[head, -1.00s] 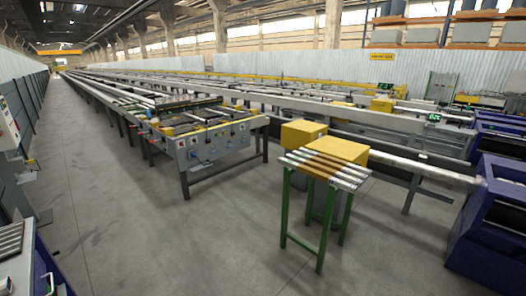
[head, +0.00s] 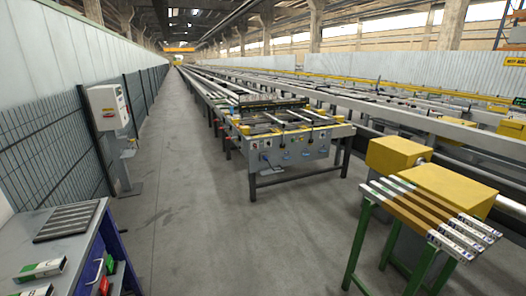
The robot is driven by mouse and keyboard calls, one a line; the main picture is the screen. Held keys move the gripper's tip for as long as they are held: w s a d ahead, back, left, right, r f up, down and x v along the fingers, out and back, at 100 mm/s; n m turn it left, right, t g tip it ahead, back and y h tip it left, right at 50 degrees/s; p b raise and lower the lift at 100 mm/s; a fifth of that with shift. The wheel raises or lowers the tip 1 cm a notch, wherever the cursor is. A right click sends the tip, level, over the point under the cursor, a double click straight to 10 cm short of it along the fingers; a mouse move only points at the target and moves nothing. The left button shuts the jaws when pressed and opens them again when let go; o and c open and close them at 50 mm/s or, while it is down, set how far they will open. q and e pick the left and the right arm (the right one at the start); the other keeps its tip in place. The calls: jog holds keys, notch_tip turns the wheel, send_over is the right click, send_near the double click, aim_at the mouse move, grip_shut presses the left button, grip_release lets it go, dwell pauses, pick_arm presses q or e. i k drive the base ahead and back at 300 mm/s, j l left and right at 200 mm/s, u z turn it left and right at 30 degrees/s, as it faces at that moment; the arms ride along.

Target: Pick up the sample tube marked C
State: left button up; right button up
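Several silver tubes (head: 405,197) lie side by side on a brown-topped stand with green legs (head: 358,246) at the lower right of the head view. Their near right ends carry pale printed labels, too small to read, so I cannot tell which one is marked C. Neither of my grippers is in view.
A blue workbench (head: 57,229) at the lower left bears a dark ribbed tray (head: 66,222) and a green-and-white box (head: 40,270). A grey control box (head: 108,107) stands by the mesh fence. Yellow boxes (head: 455,188) sit behind the stand. The grey floor between bench and stand is clear.

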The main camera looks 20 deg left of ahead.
aim_at(26, 272)
jog(key=i+j+u, duration=0.1)
jog(key=i+u, duration=0.6)
jog(key=u, duration=0.15)
jog(key=i+u, duration=0.5)
jog(key=i, duration=0.3)
jog(key=i+u, duration=0.15)
jog(key=i, duration=0.65)
jog(key=i+u, duration=0.15)
jog(key=i, duration=0.65)
jog(key=i+l+u, duration=0.15)
jog(key=i, duration=0.65)
jog(key=l+u, duration=0.1)
jog(key=u, duration=1.5)
